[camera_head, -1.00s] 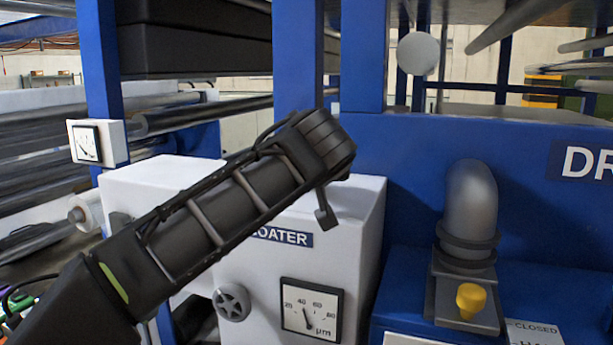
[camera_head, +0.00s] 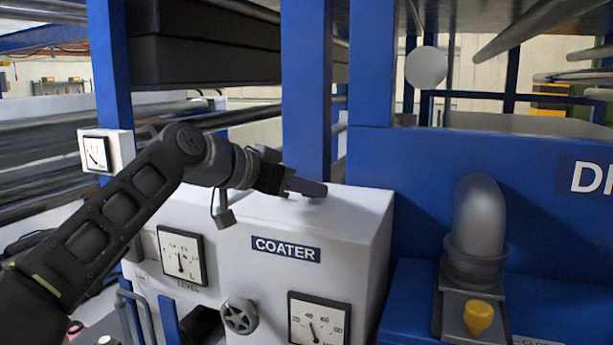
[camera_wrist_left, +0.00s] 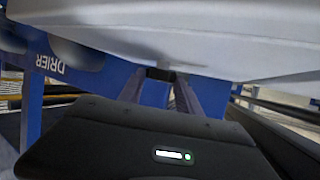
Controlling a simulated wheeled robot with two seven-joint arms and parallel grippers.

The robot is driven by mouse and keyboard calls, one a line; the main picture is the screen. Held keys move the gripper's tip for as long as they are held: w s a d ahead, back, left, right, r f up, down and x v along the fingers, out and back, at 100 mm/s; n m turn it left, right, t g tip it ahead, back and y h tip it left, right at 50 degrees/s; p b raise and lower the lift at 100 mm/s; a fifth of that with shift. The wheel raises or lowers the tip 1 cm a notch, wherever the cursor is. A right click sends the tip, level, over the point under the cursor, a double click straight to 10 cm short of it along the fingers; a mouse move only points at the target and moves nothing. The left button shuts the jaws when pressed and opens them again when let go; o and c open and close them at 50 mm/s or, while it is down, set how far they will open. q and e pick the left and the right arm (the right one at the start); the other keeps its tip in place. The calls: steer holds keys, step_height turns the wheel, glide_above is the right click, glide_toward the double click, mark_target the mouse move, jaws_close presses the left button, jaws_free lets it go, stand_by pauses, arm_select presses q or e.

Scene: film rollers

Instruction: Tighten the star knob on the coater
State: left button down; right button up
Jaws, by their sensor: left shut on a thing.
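The coater is a white box (camera_head: 345,225) with a blue COATER label. A grey round knob with spokes (camera_head: 240,315) is on its front, apart from my gripper; I cannot tell for sure whether it is the star knob. My left gripper (camera_head: 306,188) is at the coater's top face, pointing right. It is shut on a small dark thing (camera_wrist_left: 160,74), which shows at the fingertips against the white surface in the left wrist view. The fingers hide most of that thing, so I cannot tell what it is. My right gripper is not in view.
Dial gauges (camera_head: 182,258) (camera_head: 319,318) are on the coater's front. A blue post (camera_head: 306,90) rises behind my gripper. To the right are the blue drier (camera_head: 520,165), a grey elbow pipe (camera_head: 480,215) and a yellow knob (camera_head: 478,317). Rollers (camera_head: 40,140) run at the left.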

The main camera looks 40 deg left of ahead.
arm_select(q)
steer(key=m+h+p, duration=0.2)
steer(key=p, duration=0.1)
steer(key=shift+w+a+r+g+h, duration=0.1)
steer(key=shift+a+r+g+h, duration=0.1)
steer(key=shift+r+g+h, duration=0.15)
steer(key=shift+a+f+m+g+h+p, duration=0.2)
steer(key=shift+m+g+h+p, duration=0.15)
steer(key=shift+m+h+p, duration=0.5)
steer(key=shift+f+m+p, duration=0.1)
steer(key=shift+m+p, duration=0.15)
steer(key=shift+p, duration=0.05)
steer(key=shift+f, duration=0.1)
steer(key=c, duration=0.8)
jaws_free()
